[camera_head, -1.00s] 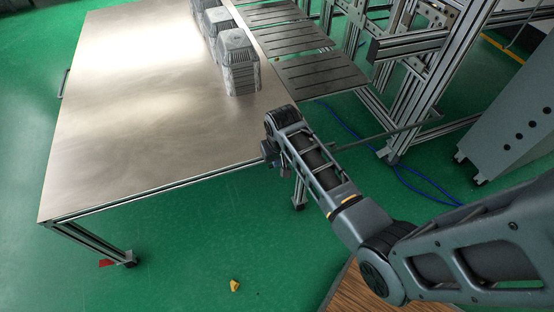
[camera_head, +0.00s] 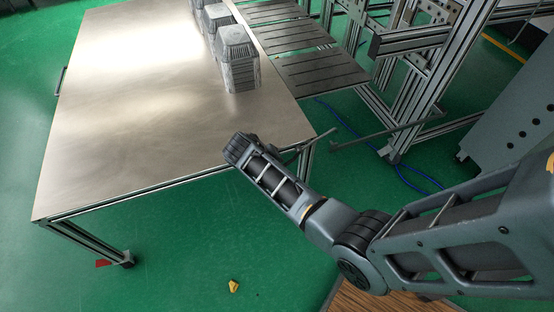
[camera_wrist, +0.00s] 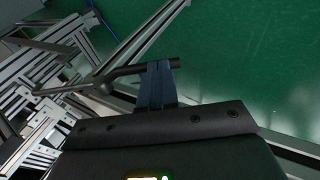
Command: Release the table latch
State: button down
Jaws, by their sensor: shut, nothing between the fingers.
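My gripper (camera_wrist: 155,66) is shut and empty. Its fingertips overlap the lever near its free end; I cannot tell whether they touch it. In the head view my arm hides the fingers.
Grey ribbed trays (camera_head: 238,65) stand in stacks along the table's right edge. A slotted rack (camera_head: 318,68) and an aluminium frame (camera_head: 405,90) with a loose-ended dark rod (camera_head: 390,133) stand to the right.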

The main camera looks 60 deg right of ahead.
jog(key=shift+s+d+f+g+h+b, duration=0.15)
jog(key=shift+f+g+h+b, duration=0.1)
jog(key=shift+f+h+b, duration=0.3)
jog(key=shift+s+d+f+g+h+b, duration=0.15)
jog(key=shift+f+g+h+b, duration=0.2)
jog(key=shift+f+b, duration=0.3)
jog(key=shift+d+f+g+h+b, duration=0.15)
jog(key=shift+f+g+h+b, duration=0.05)
jog(key=shift+f+h+b, duration=0.35)
jog(key=shift+s+f, duration=0.15)
jog(key=shift+f, duration=0.05)
jog(key=shift+r, duration=0.1)
